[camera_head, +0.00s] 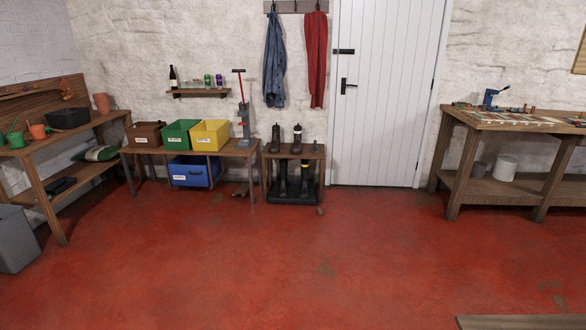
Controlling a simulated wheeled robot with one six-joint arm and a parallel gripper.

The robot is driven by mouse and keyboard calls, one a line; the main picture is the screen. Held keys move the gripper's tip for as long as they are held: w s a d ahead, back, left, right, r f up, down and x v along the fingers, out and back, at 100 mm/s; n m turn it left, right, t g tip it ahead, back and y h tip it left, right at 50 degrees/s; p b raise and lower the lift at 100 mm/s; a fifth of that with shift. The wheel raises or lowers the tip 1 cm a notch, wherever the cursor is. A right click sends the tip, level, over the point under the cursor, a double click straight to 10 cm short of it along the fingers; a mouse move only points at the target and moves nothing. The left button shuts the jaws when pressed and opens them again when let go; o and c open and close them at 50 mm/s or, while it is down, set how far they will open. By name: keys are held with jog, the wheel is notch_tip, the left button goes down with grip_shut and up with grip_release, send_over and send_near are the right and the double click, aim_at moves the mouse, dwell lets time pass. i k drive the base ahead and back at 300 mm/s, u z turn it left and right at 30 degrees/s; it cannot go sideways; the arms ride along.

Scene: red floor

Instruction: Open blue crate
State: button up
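The blue crate (180,178) stands low under the wooden bench (255,152), below the green and yellow crates, against the back wall. It has a white label on its front left. Its upper edge is in the shadow of the bench top, and I cannot tell whether it has a lid or is open. My gripper is not in view.
A brown crate (145,134), green crate (180,135) and yellow crate (210,135) sit on the bench. A boot rack (292,197) stands to its right, a potting bench (50,200) to its left. A workbench (480,124) is at right. The middle red floor is clear.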

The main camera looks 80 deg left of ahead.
aim_at(195, 171)
jog(key=u, duration=3.85)
jog(key=i, duration=2.2)
jog(key=u, duration=0.45)
jog(key=i, duration=2.4)
jog(key=z, duration=1.1)
jog(key=i, duration=2.05)
jog(key=z, duration=0.75)
